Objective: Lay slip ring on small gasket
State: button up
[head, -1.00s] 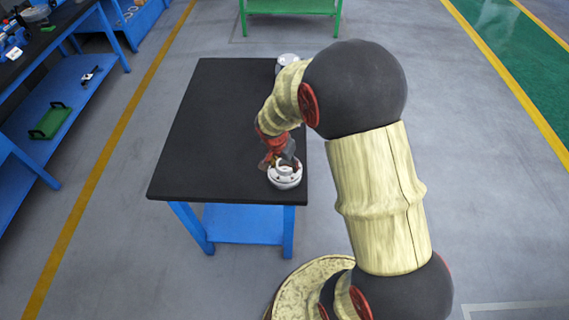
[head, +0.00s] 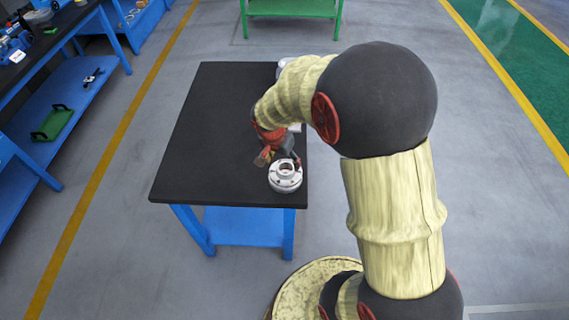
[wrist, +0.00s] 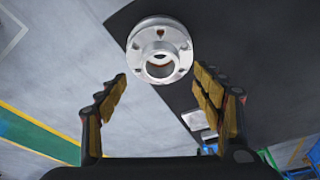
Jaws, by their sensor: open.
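A white round flanged shell (head: 285,184) stands near the front right corner of the black table. It also shows in the wrist view (wrist: 143,36), with bolt holes in its flange. A pale ring (head: 286,168) is at its top; in the wrist view this ring (wrist: 149,71) stands out around a central opening. It appears to be the slip ring, but I cannot tell it surely from the shell. No separate small gasket shows. My gripper (head: 280,162) is open, just behind the shell; in the wrist view its fingers (wrist: 160,85) are apart and empty.
The black table (head: 225,130) is bare on its left and middle. A pale object (head: 283,66) at the back right is partly hidden by my arm. Small grey pieces (wrist: 195,121) show beside the right finger. A blue bench (head: 75,105) stands left, across the floor.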

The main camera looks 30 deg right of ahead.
jog(key=s+a+r+n+t, duration=0.1)
jog(key=s+a+r+n, duration=0.2)
jog(key=r, duration=0.6)
jog(key=s+a+r+n+t, duration=0.15)
jog(key=s+a+r, duration=0.25)
jog(key=r, duration=0.5)
jog(key=s+a+r+n+y, duration=0.1)
jog(key=s+a+r+n, duration=0.1)
jog(key=s, duration=0.4)
jog(key=s+a+r+n+t+y, duration=0.1)
jog(key=s+a+r+n, duration=0.2)
jog(key=s+r+n, duration=0.2)
jog(key=shift+s+a+y+p, duration=0.35)
jog(key=shift+s+p, duration=0.1)
jog(key=shift+s, duration=0.15)
jog(key=shift+a+n+t, duration=0.1)
jog(key=shift+n+t, duration=0.15)
jog(key=shift+n, duration=0.1)
